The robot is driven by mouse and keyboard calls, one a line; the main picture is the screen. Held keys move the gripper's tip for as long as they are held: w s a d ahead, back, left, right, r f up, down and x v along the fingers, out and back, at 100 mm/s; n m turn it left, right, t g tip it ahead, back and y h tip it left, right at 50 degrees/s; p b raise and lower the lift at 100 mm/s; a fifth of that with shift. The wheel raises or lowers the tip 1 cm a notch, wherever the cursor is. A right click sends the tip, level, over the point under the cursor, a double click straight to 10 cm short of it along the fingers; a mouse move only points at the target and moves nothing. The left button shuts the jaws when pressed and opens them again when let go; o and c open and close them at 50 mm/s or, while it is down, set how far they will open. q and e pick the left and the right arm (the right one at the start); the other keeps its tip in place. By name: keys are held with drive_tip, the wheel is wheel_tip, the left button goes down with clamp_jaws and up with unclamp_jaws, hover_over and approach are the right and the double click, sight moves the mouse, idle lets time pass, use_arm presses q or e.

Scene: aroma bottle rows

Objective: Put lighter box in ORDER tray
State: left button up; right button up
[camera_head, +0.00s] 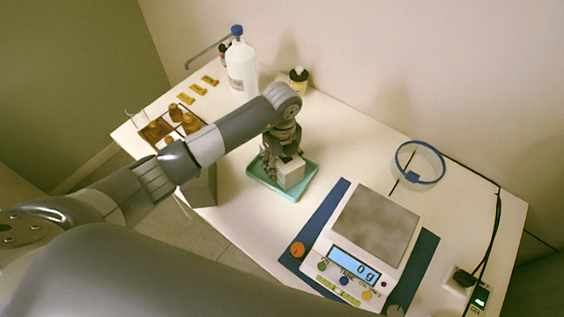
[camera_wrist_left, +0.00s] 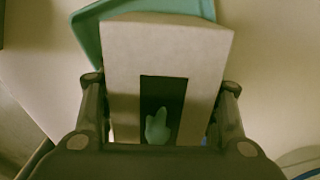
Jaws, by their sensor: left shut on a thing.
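A small pale box (camera_head: 291,173) is held in my left gripper (camera_head: 279,160), over the teal tray (camera_head: 262,187) in the middle of the table. In the left wrist view the box (camera_wrist_left: 165,55) fills the space between the two fingers and shows a dark panel with a pale green shape. The tray's rim (camera_wrist_left: 88,25) shows behind it. I cannot tell whether the box touches the tray floor. No lettering on the tray can be read. The scale (camera_head: 374,226) has an empty plate and reads 0 g. My right gripper is not in view.
The scale stands on a blue mat (camera_head: 420,262) right of the tray. A white wash bottle (camera_head: 241,68), a small black-capped bottle (camera_head: 298,80) and a rack of brown bottles (camera_head: 158,129) stand further left. A clear container with a blue rim (camera_head: 419,163) is at the back right.

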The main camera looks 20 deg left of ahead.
use_arm(q)
drive_tip(key=shift+w+f, duration=0.1)
drive_tip(key=shift+f, duration=0.2)
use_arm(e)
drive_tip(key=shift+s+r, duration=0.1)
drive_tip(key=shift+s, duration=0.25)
use_arm(q)
drive_tip(key=shift+f, duration=0.2)
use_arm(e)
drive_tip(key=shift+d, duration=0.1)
use_arm(q)
drive_tip(key=o, duration=0.9)
drive_tip(key=shift+o, duration=0.2)
drive_tip(key=shift+r, duration=0.25)
wheel_tip(320, 180, up, 10)
drive_tip(key=shift+r+b, duration=0.2)
drive_tip(key=shift+b, duration=0.7)
drive_tip(key=shift+r, duration=0.7)
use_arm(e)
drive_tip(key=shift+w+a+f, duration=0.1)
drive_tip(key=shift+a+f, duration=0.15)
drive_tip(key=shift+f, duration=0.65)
